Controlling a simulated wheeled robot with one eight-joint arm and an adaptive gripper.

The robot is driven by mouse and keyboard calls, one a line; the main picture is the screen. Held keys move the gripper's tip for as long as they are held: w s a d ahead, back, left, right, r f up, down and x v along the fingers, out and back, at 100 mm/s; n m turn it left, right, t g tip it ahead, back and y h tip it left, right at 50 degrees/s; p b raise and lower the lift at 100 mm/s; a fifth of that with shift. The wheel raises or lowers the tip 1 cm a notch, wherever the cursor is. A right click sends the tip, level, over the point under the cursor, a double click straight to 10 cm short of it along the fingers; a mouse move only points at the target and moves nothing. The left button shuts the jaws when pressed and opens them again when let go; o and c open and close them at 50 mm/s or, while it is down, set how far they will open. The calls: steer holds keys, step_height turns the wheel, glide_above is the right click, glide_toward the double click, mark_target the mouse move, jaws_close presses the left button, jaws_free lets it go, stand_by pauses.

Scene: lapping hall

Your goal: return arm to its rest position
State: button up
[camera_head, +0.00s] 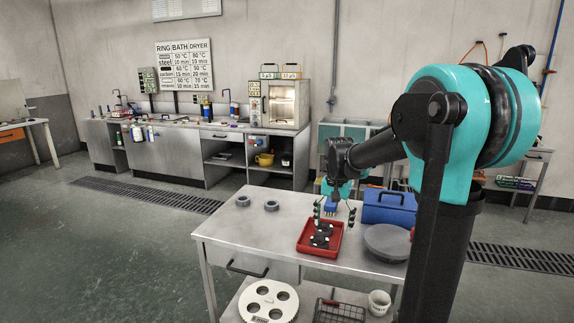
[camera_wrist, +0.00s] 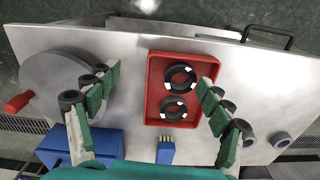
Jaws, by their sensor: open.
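My gripper (camera_head: 334,211) hangs over the metal worktable (camera_head: 225,229), its arm reaching forward from the right of the head view. In the wrist view my gripper (camera_wrist: 160,80) has its green-padded fingers wide apart with nothing between them. Below it lies a red tray (camera_head: 318,254), which also shows in the wrist view (camera_wrist: 155,72). Two dark rings with white marks lie in the tray, one (camera_wrist: 180,77) nearer its top edge and one (camera_wrist: 173,108) below. The fingers appear above the tray, one to each side. The exact height is hard to tell.
A blue toolbox (camera_head: 389,207) and a grey round plate (camera_head: 387,242) stand right of the tray. A small blue pronged piece (camera_wrist: 165,152) is beside the tray. Two grey rings (camera_head: 243,201) (camera_head: 272,205) lie left. A white holed disc (camera_head: 268,303) sits below. The table's front left is clear.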

steer(key=s+d+f+n+t, duration=0.2)
steer(key=s+f, duration=0.4)
steer(key=s, duration=0.4)
steer(key=s+d+f+n+t, duration=0.1)
steer(key=s+d+f+n, duration=0.1)
steer(key=s+f, duration=0.4)
steer(key=s, duration=0.4)
steer(key=shift+f+n+t, duration=0.3)
steer(key=shift+t, duration=0.1)
